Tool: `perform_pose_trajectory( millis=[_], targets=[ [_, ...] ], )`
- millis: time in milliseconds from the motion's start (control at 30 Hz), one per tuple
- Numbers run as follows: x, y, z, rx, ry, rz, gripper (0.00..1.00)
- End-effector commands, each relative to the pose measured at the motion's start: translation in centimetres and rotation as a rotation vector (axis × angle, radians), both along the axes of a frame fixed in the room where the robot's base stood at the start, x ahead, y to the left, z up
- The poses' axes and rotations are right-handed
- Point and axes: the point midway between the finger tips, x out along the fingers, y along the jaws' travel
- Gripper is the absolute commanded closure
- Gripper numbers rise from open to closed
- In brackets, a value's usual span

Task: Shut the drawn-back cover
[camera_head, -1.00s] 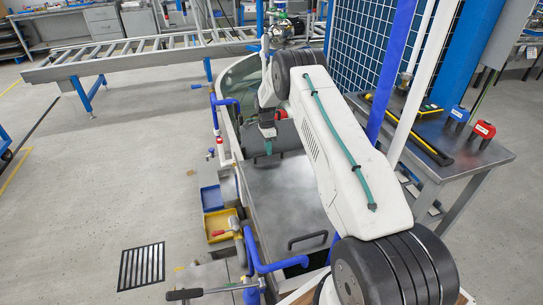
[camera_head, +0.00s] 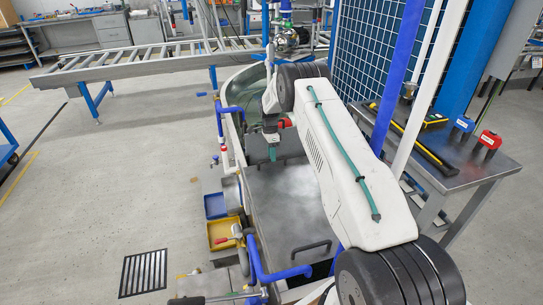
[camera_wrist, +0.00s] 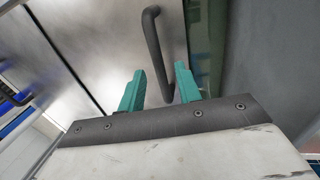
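The metal cover (camera_head: 285,195) lies over the near part of a long tank (camera_head: 232,97). The tank's far part is open and greenish inside. A dark bar handle (camera_head: 312,247) is at the near end of the metal top. My gripper (camera_head: 271,150) points down at the far end of the metal top, partly hidden by my arm. In the wrist view, my gripper (camera_wrist: 160,88) has its two green fingers apart. A dark curved handle (camera_wrist: 155,45) on the metal shows between and beyond them. I cannot tell whether they touch it.
Blue pipes (camera_head: 219,120) run along the tank's left side, near blue and yellow bins (camera_head: 221,232). A metal table (camera_head: 470,175) with tools and a blue mesh panel (camera_head: 365,50) stand to the right. A roller conveyor (camera_head: 150,62) crosses behind. Floor at left is clear.

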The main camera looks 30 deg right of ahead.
Motion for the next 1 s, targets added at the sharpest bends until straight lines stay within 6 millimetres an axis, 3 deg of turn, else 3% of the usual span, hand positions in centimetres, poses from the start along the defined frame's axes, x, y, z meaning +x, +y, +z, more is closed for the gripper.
perform_pose_trajectory(
  millis=[400, 767, 900, 1000],
  targets=[
    [1.3, -0.3, 6.3, -0.001, -0.003, 0.0, 0.66],
    [1.4, -0.3, 7.0, 0.0, -0.001, 0.0, 0.66],
    [1.4, -0.1, 7.9, 0.0, -0.005, 0.014, 1.0],
    [1.1, 0.7, 10.4, 0.004, -0.018, 0.06, 1.0]
  ],
)
